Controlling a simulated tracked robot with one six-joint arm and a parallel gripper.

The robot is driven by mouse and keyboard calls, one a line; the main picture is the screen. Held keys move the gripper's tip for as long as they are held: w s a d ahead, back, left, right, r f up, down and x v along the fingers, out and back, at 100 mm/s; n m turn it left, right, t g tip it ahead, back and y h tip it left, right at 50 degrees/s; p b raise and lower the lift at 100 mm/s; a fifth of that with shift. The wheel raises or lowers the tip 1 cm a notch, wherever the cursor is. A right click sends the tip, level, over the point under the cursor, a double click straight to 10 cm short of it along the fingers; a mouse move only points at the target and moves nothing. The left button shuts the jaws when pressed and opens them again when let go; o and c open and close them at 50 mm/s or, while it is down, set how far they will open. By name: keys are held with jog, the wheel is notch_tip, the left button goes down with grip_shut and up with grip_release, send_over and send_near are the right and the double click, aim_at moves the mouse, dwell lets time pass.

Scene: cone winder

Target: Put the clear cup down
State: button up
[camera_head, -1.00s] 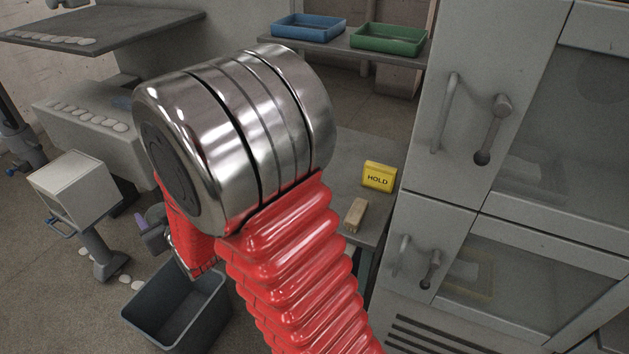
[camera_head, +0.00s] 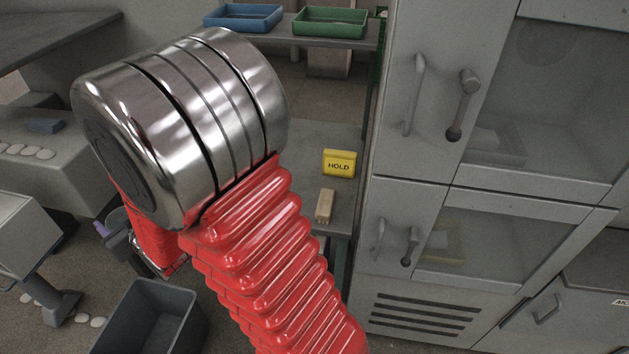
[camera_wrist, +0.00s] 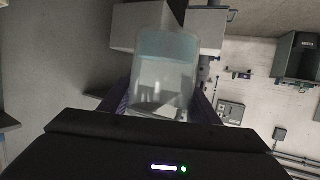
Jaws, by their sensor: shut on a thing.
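The clear cup (camera_wrist: 165,62) shows in the wrist view, see-through with a bluish band near its top in the picture. It sits between the two purple fingers of my gripper (camera_wrist: 163,95), which is shut on it. In the head view my gripper (camera_head: 112,236) is mostly hidden behind my red and chrome arm; only a purple and dark bit shows at left. I cannot make out the cup in the head view. The grey table (camera_head: 300,190) beside the cabinet carries a yellow HOLD sign (camera_head: 339,163) and a small wooden block (camera_head: 325,206).
A dark open bin (camera_head: 150,318) stands on the floor at lower left. Blue (camera_head: 243,17) and green trays (camera_head: 330,21) sit on a shelf at the back. A tall grey cabinet (camera_head: 410,180) with handles stands right of the table. A machine with pale discs is at left.

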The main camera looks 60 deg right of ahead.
jog(key=s+d+m+h, duration=0.2)
jog(key=s+d+h, duration=0.15)
jog(key=d, duration=1.95)
jog(key=s+d+f+m+g+h, duration=0.1)
jog(key=s+d+m+h, duration=0.1)
jog(key=s+d, duration=1.1)
jog(key=d, duration=0.4)
jog(key=shift+d+f, duration=0.15)
jog(key=shift+f, duration=0.05)
jog(key=shift+f, duration=2.9)
jog(key=shift+f, duration=0.1)
jog(key=shift+f, duration=2)
